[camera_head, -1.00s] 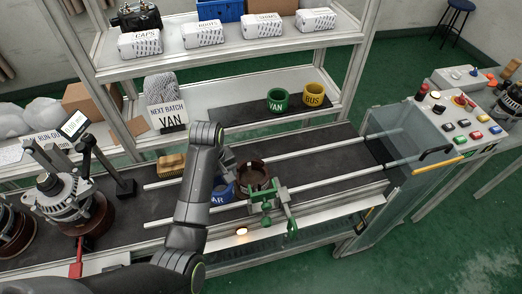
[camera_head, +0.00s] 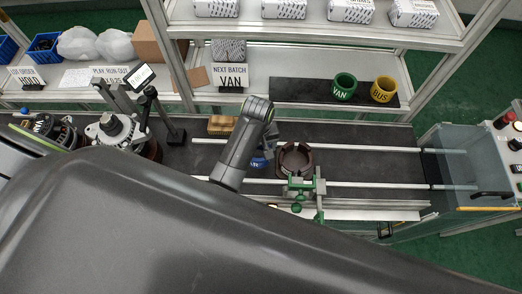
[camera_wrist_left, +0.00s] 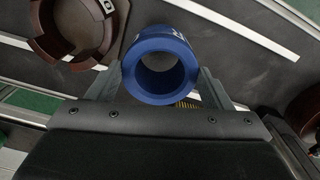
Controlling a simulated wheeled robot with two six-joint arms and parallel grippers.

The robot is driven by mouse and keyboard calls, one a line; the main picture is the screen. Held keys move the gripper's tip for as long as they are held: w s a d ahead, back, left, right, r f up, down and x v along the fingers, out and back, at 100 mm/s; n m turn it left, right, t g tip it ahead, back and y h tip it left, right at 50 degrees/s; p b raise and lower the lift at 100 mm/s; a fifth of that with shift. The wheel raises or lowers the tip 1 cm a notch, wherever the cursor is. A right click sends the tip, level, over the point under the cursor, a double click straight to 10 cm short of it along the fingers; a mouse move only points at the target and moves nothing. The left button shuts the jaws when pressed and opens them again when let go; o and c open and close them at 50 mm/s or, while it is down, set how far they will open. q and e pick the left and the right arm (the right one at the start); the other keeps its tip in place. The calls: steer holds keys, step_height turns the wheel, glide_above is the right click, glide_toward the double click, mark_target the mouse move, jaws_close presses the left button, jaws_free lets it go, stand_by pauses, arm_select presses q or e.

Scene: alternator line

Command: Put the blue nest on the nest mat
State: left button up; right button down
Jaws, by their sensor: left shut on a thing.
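The blue nest (camera_wrist_left: 160,92) is a thick blue ring with white lettering. In the left wrist view it sits between the two fingers of my left gripper (camera_wrist_left: 160,84), which is shut on it. In the head view only a bit of the blue nest (camera_head: 258,162) shows beside my left gripper (camera_head: 266,148), just left of a brown ring; its height above the belt is hard to tell. The nest mat (camera_head: 302,93) is a dark mat on the shelf behind, with the green VAN nest (camera_head: 343,87) and the yellow BUS nest (camera_head: 383,90) on its right part. My right gripper is not in view.
The brown ring (camera_head: 294,158) stands at a green clamp (camera_head: 306,187) on the line. A NEXT BATCH VAN sign (camera_head: 230,76) stands left of the mat. The mat's left part is clear. An upper shelf with white packs (camera_head: 283,9) overhangs behind.

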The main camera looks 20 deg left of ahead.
arm_select(q)
steer(key=shift+w+f+p, duration=0.1)
steer(key=shift+f+p, duration=0.25)
steer(key=shift+f, duration=1.95)
steer(key=shift+f, duration=0.1)
steer(key=o, duration=1.1)
